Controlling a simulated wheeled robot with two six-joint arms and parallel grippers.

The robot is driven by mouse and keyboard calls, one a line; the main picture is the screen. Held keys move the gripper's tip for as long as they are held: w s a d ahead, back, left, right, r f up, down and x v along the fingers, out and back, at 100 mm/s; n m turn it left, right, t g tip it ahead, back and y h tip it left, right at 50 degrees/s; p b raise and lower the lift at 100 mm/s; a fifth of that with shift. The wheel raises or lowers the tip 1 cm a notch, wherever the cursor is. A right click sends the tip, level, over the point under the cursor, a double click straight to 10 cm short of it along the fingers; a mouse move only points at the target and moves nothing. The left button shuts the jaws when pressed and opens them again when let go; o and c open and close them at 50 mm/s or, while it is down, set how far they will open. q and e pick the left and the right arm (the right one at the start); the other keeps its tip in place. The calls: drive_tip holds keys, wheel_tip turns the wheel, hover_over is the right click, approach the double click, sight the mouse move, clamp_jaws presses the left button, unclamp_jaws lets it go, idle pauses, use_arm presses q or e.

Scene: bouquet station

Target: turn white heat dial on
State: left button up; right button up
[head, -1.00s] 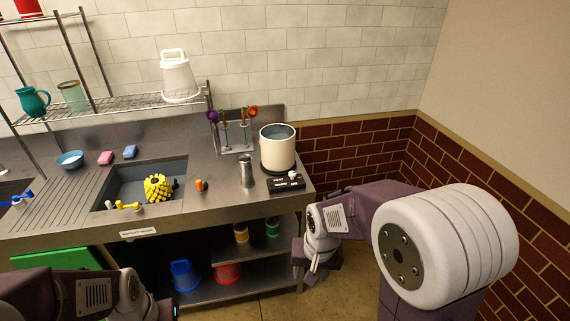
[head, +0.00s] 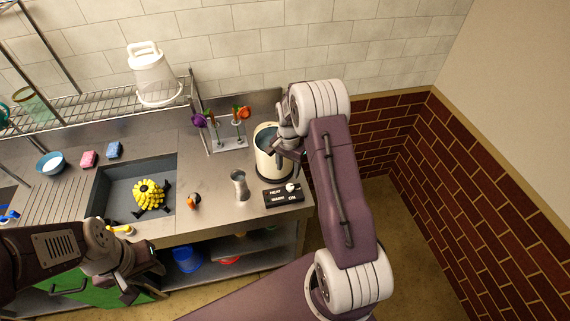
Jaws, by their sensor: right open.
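The white heat dial (head: 290,187) sits on a black control box (head: 283,199) marked HEAT, WARM and ON, at the right front of the steel counter. Behind the box stands a cream pot (head: 267,165) with dark bands and liquid inside. My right gripper (head: 282,147) is open, over the pot's rim, above and behind the dial and apart from it. The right arm hides part of the pot's right side. My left gripper (head: 138,288) is low at the left, in front of the counter; its jaws are too unclear to read.
A metal cup (head: 240,185) stands left of the box. Flowers in a rack (head: 226,143) stand behind. A sink (head: 115,185) holds a yellow knobbly object (head: 149,194). A white bucket (head: 153,75) is on the wire shelf. A brick wall (head: 480,185) bounds the right.

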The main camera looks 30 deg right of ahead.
sight(290, 186)
drive_tip(key=f+p, duration=0.1)
drive_tip(key=f, duration=0.1)
drive_tip(key=s+f+p, duration=0.1)
drive_tip(key=f, duration=0.2)
drive_tip(key=f+p, duration=0.1)
drive_tip(key=f, duration=0.1)
drive_tip(key=shift+s+f, duration=0.2)
drive_tip(key=shift+s, duration=0.1)
drive_tip(key=shift+f, duration=0.25)
use_arm(q)
drive_tip(key=r, duration=0.2)
drive_tip(key=s+r, duration=0.1)
drive_tip(key=r, duration=0.1)
drive_tip(key=shift+a+r, duration=0.1)
drive_tip(key=shift+a, duration=0.15)
use_arm(e)
drive_tip(key=shift+f, duration=0.15)
drive_tip(key=shift+w, duration=0.1)
drive_tip(key=shift+d, duration=0.1)
clamp_jaws()
